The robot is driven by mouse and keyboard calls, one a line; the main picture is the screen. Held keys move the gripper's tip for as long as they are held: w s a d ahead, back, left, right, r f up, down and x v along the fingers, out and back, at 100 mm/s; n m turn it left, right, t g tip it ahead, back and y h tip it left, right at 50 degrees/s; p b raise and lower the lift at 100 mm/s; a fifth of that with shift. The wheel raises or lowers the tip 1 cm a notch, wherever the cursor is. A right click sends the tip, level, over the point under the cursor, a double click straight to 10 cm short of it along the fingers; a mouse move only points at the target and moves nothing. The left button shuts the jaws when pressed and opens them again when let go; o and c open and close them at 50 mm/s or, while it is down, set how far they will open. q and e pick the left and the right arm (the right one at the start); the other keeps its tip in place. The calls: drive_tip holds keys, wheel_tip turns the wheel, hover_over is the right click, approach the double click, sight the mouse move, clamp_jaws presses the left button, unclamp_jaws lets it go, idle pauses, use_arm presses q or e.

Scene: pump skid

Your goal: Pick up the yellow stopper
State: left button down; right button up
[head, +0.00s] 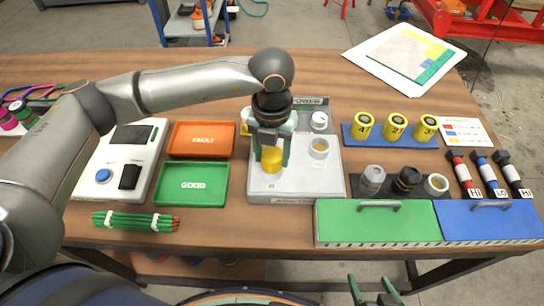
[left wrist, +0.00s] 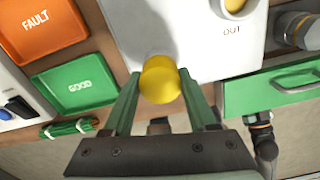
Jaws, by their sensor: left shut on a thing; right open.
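The yellow stopper (head: 271,160) is a rounded yellow piece over the front left part of the white panel box (head: 313,188). My left gripper (head: 272,146) points down from above and is shut on the stopper. In the left wrist view the stopper (left wrist: 160,79) sits between the green fingertips of my left gripper (left wrist: 160,92). I cannot tell how far the stopper is from the panel's surface. My right gripper (head: 374,288) is open and empty at the bottom edge, in front of the table.
An orange FAULT tray (head: 201,139) and a green GOOD tray (head: 191,186) lie left of the panel. A white cap (head: 319,121) and a yellow-filled port (head: 318,147) are on its right part. Green and blue drawer boxes (head: 375,222) stand at the front right. Numbered yellow cylinders (head: 396,127) stand behind.

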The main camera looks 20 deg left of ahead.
use_arm(q)
drive_tip(key=shift+r, duration=0.6)
drive_tip(key=s+d+r+b, duration=0.1)
drive_tip(key=s+d+r, duration=0.5)
drive_tip(key=s+r, duration=0.5)
drive_tip(key=shift+s+d+r, duration=0.2)
drive_tip(key=shift+s+r, duration=0.2)
drive_tip(key=shift+s, duration=0.35)
drive_tip(key=shift+w, duration=0.1)
